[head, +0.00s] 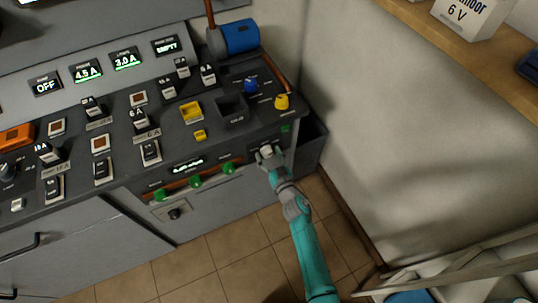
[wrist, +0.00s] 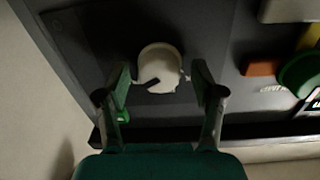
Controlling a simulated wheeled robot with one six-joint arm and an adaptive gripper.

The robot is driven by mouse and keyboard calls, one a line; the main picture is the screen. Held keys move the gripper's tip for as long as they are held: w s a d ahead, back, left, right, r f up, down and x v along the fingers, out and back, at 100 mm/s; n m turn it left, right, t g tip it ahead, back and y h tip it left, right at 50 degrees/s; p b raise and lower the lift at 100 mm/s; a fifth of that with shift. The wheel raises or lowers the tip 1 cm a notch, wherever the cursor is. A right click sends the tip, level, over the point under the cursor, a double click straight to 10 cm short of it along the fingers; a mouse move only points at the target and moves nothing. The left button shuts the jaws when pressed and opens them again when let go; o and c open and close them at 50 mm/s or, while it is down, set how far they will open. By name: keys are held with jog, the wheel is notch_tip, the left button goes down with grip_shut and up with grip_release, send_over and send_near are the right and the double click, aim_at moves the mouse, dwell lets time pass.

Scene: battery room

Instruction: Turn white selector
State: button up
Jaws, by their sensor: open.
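The white selector (wrist: 158,62) is a round white knob with a dark pointer mark, on the dark panel in the wrist view. In the head view it is at the panel's front right corner, largely covered by my gripper (head: 270,160). In the wrist view my gripper (wrist: 161,82) is open, with one finger on each side of the selector. Gaps show between the fingers and the knob, and I see no clear contact. How far down the fingers reach beside it is hard to tell.
Green knobs (head: 195,181) line the panel front to the left; one (wrist: 300,72) shows close by in the wrist view. A yellow knob (head: 282,102) and a blue knob (head: 250,86) stand behind. A wall (head: 400,120) rises at the right. Tiled floor (head: 230,245) lies in front.

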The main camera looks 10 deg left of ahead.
jog(key=c, duration=1.2)
jog(key=shift+o, duration=0.2)
jog(key=n, duration=0.5)
jog(key=shift+n, duration=0.4)
jog(key=n, duration=1.3)
jog(key=shift+f+y, duration=0.15)
jog(key=shift+y, duration=0.15)
jog(key=n, duration=0.5)
jog(key=shift+n, duration=0.3)
